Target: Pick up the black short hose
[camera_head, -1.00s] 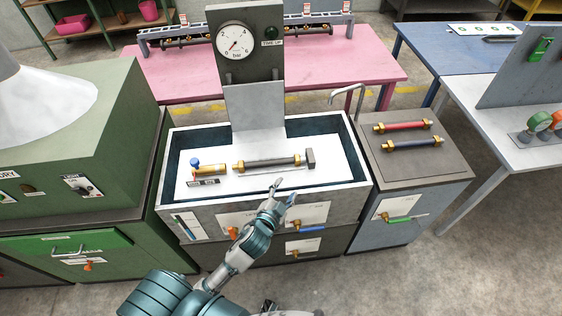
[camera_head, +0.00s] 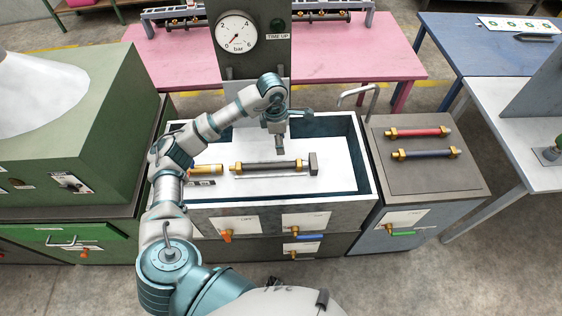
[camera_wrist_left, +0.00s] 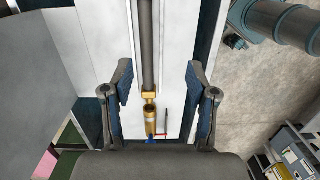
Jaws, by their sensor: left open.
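The black short hose (camera_head: 268,165) has brass fittings at its ends. It lies across the white floor of the tub (camera_head: 345,180), between a brass fitting piece (camera_head: 207,169) and a dark end block (camera_head: 313,163). My left gripper (camera_head: 281,148) points down above the hose's right half, apart from it. In the left wrist view the gripper (camera_wrist_left: 157,90) is open, with its two fingers wide apart. The hose (camera_wrist_left: 147,45) runs lengthwise between them, and its near brass end faces the brass piece (camera_wrist_left: 151,120). My right gripper is not in view.
A gauge column (camera_head: 250,50) rises behind the tub, close to my left arm. A red hose (camera_head: 417,132) and a blue hose (camera_head: 425,153) lie on the bench at right, beside a bent tap (camera_head: 360,95). The tub's right floor is clear.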

